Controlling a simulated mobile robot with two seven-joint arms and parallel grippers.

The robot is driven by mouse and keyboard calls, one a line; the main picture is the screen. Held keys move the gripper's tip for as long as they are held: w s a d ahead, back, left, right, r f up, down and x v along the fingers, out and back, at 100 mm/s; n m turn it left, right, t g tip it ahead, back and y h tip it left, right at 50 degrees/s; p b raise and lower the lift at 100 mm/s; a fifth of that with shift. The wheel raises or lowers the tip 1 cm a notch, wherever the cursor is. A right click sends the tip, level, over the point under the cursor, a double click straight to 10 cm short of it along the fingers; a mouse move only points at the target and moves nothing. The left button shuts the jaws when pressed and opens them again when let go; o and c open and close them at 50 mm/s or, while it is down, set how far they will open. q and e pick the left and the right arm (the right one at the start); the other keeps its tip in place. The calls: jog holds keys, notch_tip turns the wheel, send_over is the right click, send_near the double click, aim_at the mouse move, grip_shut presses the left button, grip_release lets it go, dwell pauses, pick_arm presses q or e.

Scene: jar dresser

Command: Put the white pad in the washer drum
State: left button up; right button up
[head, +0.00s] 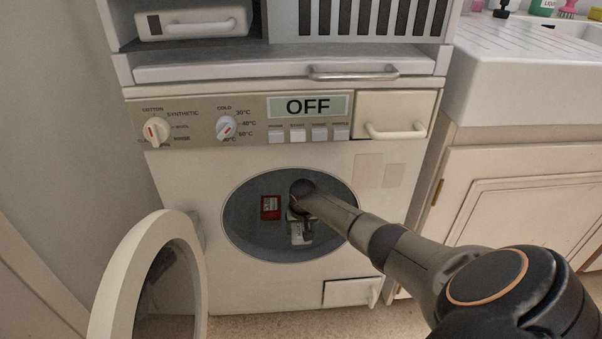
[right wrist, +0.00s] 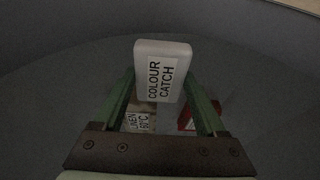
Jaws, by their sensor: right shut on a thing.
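The white pad (right wrist: 162,70), labelled COLOUR CATCH, is between the two green fingers of my right gripper (right wrist: 160,88) in the right wrist view. The gripper is shut on it. In the head view my right arm reaches through the round opening of the washer drum (head: 248,232), and the right gripper (head: 301,222) is inside. A pale patch shows at the gripper there; I cannot tell whether it is the held pad or another thing. The dark drum wall surrounds the pad in the wrist view. My left gripper is not in view.
A pale thing labelled LINEN 60°C (right wrist: 140,122) and a red thing (right wrist: 187,120) lie in the drum beyond the gripper. The red one also shows in the head view (head: 270,207). The washer door (head: 128,265) stands open at left. The washer display (head: 308,106) reads OFF.

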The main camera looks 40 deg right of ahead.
aim_at(302, 229)
jog(key=shift+f, duration=0.5)
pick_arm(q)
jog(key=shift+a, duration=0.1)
pick_arm(e)
jog(key=o, duration=1.2)
jog(key=shift+o, duration=0.2)
jog(key=shift+r, duration=0.15)
jog(key=p+v, duration=0.2)
jog(key=v, duration=0.1)
jog(key=p+v, duration=0.1)
jog(key=shift+d+r, duration=0.25)
jog(key=shift+r, duration=0.05)
pick_arm(q)
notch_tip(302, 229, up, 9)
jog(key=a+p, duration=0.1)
jog(key=p, duration=0.4)
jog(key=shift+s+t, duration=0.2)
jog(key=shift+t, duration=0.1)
pick_arm(e)
jog(key=s+a, duration=0.8)
jog(key=s, duration=0.1)
jog(key=shift+f, duration=0.4)
